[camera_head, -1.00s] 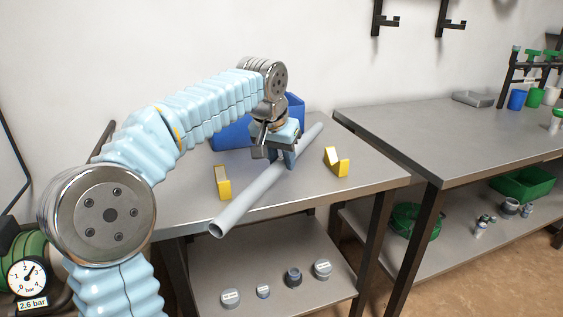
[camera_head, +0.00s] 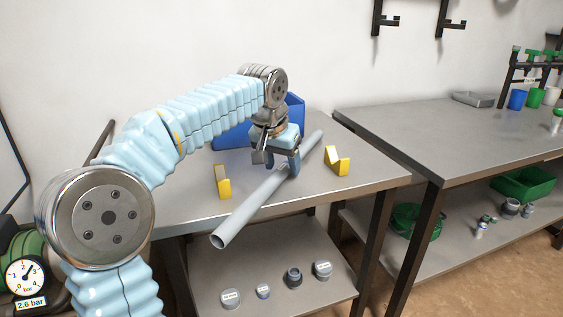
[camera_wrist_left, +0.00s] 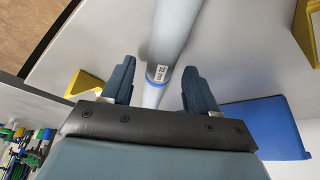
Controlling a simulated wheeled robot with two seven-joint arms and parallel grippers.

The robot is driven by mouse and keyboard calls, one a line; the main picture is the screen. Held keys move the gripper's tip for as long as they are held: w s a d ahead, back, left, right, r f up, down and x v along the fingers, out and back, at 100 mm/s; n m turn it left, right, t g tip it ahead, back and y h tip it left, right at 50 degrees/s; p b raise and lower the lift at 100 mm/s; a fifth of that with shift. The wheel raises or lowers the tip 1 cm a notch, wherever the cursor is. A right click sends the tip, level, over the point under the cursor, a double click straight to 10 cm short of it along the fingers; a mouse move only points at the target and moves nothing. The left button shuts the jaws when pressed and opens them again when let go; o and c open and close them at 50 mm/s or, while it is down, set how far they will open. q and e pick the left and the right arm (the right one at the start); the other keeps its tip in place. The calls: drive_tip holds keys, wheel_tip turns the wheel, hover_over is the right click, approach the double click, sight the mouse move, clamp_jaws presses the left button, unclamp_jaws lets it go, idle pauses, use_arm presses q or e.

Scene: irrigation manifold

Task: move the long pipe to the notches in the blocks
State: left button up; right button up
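The long grey pipe (camera_head: 252,206) runs diagonally across the near table in the head view. Its near end sticks out past the front edge, and its far part passes between two yellow notched blocks, the left block (camera_head: 223,182) and the right block (camera_head: 337,161). It is in neither notch. My left gripper (camera_head: 290,164) is over the pipe's middle, fingers pointing down. In the left wrist view its fingers (camera_wrist_left: 158,80) stand apart, with the pipe (camera_wrist_left: 172,35), its "32 mm" label and a blue ring between them. A gap shows beside the left finger. My right gripper is out of view.
A blue bin (camera_head: 232,135) stands behind my left gripper. Grey fittings (camera_head: 293,277) lie on the shelf below. A second table (camera_head: 430,120) stands to the right with a grey tray (camera_head: 473,99). The near table's right part is clear.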

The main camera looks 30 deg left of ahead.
use_arm(q)
drive_tip(key=shift+r, duration=0.1)
drive_tip(key=shift+r+p, duration=0.35)
drive_tip(key=shift+r, duration=0.05)
drive_tip(key=p+v, duration=0.2)
drive_tip(key=v, duration=1)
drive_tip(key=shift+r, duration=0.2)
drive_tip(key=shift+w, duration=0.1)
